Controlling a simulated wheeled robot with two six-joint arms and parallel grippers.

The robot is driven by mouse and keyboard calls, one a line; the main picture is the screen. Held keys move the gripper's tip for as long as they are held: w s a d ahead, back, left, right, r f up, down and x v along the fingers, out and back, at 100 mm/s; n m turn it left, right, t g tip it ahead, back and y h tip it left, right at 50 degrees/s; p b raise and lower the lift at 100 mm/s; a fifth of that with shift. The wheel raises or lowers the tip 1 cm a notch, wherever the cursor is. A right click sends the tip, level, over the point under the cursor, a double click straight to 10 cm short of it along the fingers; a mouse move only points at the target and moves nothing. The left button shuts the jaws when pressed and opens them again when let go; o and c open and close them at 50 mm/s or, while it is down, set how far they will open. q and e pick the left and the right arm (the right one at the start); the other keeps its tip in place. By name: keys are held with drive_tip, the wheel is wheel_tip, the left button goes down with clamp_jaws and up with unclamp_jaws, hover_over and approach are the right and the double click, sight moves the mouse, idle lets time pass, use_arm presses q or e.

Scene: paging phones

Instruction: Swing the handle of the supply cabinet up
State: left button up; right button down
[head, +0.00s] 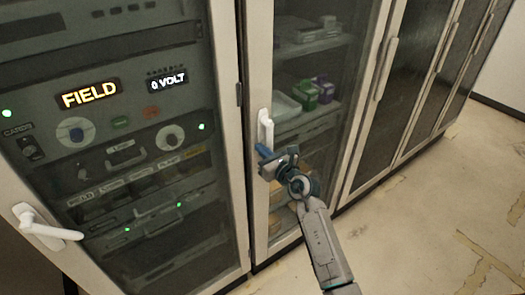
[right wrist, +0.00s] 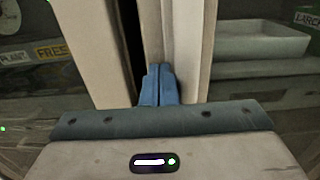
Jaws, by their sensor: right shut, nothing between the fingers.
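The supply cabinet (head: 258,60) has a pale frame and a glass door with stocked shelves behind it. Its white handle (head: 265,126) is upright along the left door stile in the head view. I cannot tell whether its lever points up or down. My right gripper (head: 262,152) is at the handle's lower end, its blue fingers shut and empty. Whether they touch it is unclear. In the right wrist view the closed fingertips (right wrist: 158,72) lie before the pale door frame (right wrist: 185,45), and no handle can be made out. My left gripper is not in view.
A control cabinet (head: 228,120) with lit FIELD and 0 VOLT displays stands at the left, with its own white lever handle (head: 45,228) sticking out. More glass-door cabinets (head: 415,75) line the right. The worn floor (head: 430,210) in front is clear.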

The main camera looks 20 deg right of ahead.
drive_tip(key=shift+w+d, duration=0.15)
drive_tip(key=shift+d, duration=0.15)
drive_tip(key=shift+w+d+r, duration=0.1)
drive_tip(key=shift+w+d, duration=0.15)
drive_tip(key=shift+d, duration=0.65)
drive_tip(key=shift+s+a+f, duration=0.1)
drive_tip(key=shift+a+f, duration=0.3)
drive_tip(key=shift+f, duration=0.1)
drive_tip(key=p+v, duration=0.2)
drive_tip(key=v, duration=0.7)
idle(0.7)
